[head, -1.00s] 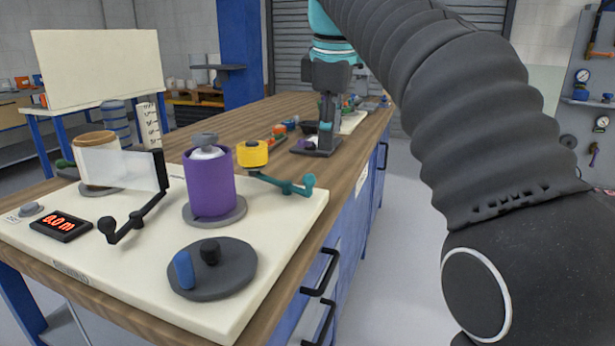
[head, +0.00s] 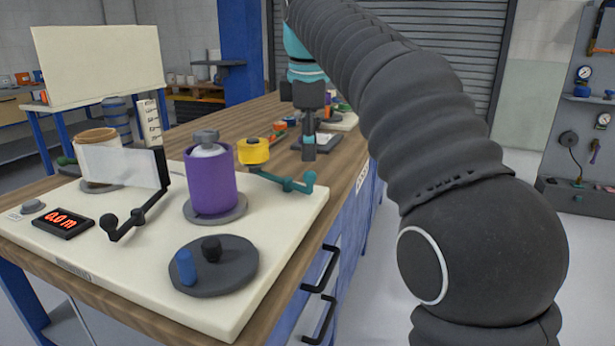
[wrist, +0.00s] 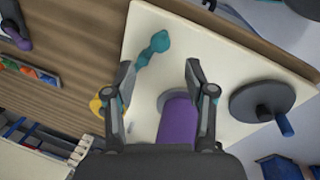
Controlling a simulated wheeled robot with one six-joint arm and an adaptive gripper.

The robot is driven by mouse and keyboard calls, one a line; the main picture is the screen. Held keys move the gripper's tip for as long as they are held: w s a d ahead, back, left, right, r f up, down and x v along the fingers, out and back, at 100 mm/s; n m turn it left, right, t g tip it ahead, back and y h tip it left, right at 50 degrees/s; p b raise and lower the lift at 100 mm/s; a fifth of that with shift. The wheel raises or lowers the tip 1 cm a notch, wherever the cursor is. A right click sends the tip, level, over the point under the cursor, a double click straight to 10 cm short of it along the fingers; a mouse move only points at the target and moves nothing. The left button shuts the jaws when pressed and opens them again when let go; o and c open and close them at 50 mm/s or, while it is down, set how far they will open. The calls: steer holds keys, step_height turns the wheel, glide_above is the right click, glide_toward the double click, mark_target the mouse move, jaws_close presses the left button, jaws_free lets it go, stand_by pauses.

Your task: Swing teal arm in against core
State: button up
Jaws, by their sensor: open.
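In the wrist view the teal arm (wrist: 153,48) lies ahead of my fingers. The core, a purple roll (head: 211,181) with a grey knob on top, stands upright on a grey disc; a gap separates it from the yellow roller. The purple roll also shows between and below my fingers in the wrist view (wrist: 177,135). My gripper (head: 309,150) is open and empty, beyond the teal arm in the head view. In the wrist view its fingertips (wrist: 160,72) are spread.
A cream board (head: 120,268) carries everything. A grey disc with blue and black pegs (head: 214,266) is in front. A black arm (head: 138,217), a translucent sheet (head: 115,166) and a red display (head: 62,222) sit left. Free floor lies right of the bench.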

mark_target(309, 171)
steer(key=f, duration=0.2)
steer(key=w+f+b, duration=0.1)
steer(key=f, duration=0.5)
steer(key=shift+w, duration=0.3)
steer(key=shift+c, duration=0.2)
jaws_close()
